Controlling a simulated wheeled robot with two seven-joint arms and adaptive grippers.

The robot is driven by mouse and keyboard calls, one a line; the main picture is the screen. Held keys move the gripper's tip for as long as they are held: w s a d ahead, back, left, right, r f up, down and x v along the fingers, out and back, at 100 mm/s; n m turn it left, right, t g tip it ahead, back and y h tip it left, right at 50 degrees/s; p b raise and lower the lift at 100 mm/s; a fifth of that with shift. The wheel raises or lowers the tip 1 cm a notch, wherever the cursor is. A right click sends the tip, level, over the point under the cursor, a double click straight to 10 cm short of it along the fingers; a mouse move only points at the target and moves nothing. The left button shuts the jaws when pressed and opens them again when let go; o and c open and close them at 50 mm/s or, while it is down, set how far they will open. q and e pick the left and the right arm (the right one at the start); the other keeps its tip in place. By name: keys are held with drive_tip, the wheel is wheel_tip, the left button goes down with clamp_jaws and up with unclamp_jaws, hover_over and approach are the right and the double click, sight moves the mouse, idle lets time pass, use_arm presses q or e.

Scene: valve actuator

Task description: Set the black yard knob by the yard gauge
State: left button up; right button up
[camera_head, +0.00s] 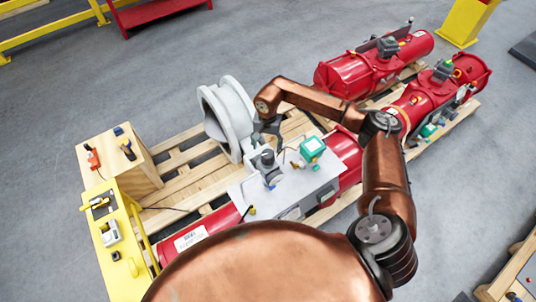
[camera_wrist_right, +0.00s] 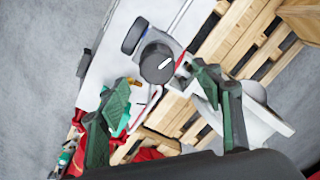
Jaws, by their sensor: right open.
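The black knob (camera_wrist_right: 157,62) with a white pointer line shows in the right wrist view, on a pale panel (camera_wrist_right: 112,50). In the head view a dark round part (camera_head: 267,158), which looks like the same knob, stands on the pale plate of the red actuator. My right gripper (camera_wrist_right: 163,84) is open, its green-padded fingers apart, with the knob just beyond and between the tips. No contact shows. In the head view the right gripper (camera_head: 264,138) hangs just above the knob. I cannot make out the yard gauge's dial. My left gripper is not in view.
A teal box (camera_head: 312,147) sits on the plate right of the knob. A grey flange (camera_head: 228,115) stands behind it on the wooden pallet (camera_head: 180,158). More red actuators (camera_head: 372,68) lie at the upper right. A yellow stand (camera_head: 112,240) and wooden box (camera_head: 118,165) are at left.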

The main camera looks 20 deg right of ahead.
sight(268, 153)
drive_tip(key=shift+d+f, duration=0.2)
drive_tip(key=shift+d, duration=0.15)
wheel_tip(268, 153, down, 6)
drive_tip(key=shift+p, duration=1.2)
drive_tip(key=shift+f, duration=0.65)
drive_tip(key=shift+c, duration=0.6)
drive_tip(key=c, duration=1)
drive_tip(key=shift+c, duration=0.2)
